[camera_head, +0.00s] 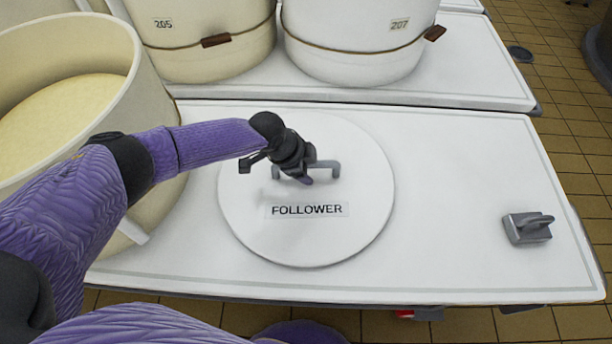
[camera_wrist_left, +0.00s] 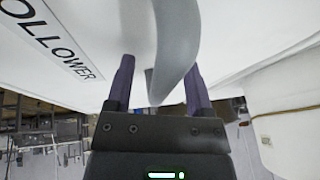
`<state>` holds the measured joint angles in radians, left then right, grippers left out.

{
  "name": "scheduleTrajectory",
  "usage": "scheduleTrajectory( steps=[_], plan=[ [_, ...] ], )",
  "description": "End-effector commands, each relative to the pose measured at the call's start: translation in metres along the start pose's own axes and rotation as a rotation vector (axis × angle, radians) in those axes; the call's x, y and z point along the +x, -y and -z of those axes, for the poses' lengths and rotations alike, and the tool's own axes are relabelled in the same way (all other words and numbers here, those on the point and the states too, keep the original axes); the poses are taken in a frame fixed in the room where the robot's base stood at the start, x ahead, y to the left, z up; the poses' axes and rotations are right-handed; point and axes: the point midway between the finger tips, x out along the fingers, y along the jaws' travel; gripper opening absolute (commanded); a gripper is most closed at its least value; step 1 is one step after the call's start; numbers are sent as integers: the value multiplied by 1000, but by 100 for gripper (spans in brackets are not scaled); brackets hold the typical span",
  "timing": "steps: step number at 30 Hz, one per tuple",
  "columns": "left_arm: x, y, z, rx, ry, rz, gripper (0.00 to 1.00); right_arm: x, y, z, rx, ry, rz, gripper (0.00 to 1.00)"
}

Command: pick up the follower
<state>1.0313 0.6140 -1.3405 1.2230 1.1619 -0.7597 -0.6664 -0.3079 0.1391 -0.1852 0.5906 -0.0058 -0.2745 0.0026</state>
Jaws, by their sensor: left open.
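The follower (camera_head: 352,222) is a round white disc lying flat on the white table, with the label FOLLOWER on its near part. A grey bar handle (camera_head: 327,165) stands near its middle, partly hidden behind my gripper. My left gripper (camera_head: 302,178) is over the disc at the handle. In the left wrist view, its two purple fingers (camera_wrist_left: 160,92) are apart, and the grey handle (camera_wrist_left: 176,45) rises between them. I cannot tell whether either finger touches the handle. The follower's lettering (camera_wrist_left: 55,40) shows at the upper left there. My right gripper is not in view.
A large cream vat (camera_head: 165,130) with yellowish contents stands at the left, close to the disc. Vats labelled 205 (camera_head: 220,62) and 207 (camera_head: 350,58) stand behind. A small grey clamp-like fitting (camera_head: 527,228) sits at the table's right end. The white tabletop (camera_head: 455,200) between is bare.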

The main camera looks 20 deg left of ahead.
Motion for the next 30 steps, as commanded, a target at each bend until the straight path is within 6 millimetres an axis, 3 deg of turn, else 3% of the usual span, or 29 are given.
scheduleTrajectory(
  steps=[8,15,18,30],
  plan=[
    [1,0,0,0,0,0,67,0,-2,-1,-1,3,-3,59],
    [1,0,0,0,0,0,16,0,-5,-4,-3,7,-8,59],
    [1,0,0,0,0,0,0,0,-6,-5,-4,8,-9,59],
    [1,0,0,0,0,-1,0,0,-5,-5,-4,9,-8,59]
  ],
)
